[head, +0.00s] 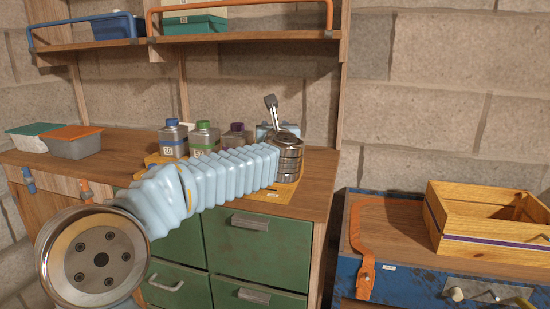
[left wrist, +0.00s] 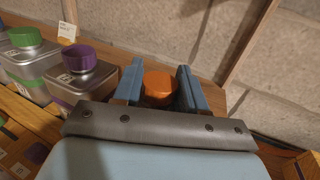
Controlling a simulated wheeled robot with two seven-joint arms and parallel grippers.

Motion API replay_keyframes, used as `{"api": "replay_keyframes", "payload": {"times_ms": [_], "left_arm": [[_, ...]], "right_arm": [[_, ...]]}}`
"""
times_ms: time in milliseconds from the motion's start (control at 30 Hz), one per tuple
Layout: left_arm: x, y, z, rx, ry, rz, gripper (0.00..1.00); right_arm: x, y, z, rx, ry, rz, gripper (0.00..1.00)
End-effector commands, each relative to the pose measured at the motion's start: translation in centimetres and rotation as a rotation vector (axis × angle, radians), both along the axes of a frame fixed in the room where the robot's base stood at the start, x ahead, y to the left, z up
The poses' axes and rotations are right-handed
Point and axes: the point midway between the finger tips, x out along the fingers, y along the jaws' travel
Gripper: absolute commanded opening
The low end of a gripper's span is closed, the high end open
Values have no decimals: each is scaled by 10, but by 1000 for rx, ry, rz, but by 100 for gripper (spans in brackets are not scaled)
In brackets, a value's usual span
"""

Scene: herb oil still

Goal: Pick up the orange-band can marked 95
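In the left wrist view an orange cap (left wrist: 158,87) sits between the two blue fingers of my left gripper (left wrist: 160,82). The body of its can is hidden behind the gripper, so neither its band nor its number shows. The fingers stand about a cap's width apart, very near the cap's sides. I cannot tell whether they press on it. In the head view my left arm reaches across to the right end of the cabinet top; its wrist covers most of the gripper (head: 266,131). My right gripper is in neither view.
Left of the gripper stand a purple-capped can (head: 237,138), a green-capped can (head: 204,138) and a blue-capped can (head: 172,138). Two lidded tubs (head: 73,148) stand at the far left. A wooden crate (head: 490,220) sits on a blue chest (head: 395,265) at the right. Shelves (head: 240,40) hang above.

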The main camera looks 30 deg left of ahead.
Motion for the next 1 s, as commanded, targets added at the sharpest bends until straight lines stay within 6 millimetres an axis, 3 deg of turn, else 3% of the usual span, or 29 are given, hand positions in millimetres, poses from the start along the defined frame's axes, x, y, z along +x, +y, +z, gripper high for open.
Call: {"api": "replay_keyframes", "payload": {"times_ms": [33, 267, 1000], "left_arm": [[0, 0, 0, 0, 0, 0, 33], [0, 0, 0, 0, 0, 0, 0], [0, 0, 0, 0, 0, 0, 0]], "right_arm": [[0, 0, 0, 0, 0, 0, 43], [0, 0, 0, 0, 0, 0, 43], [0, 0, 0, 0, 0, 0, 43]]}}
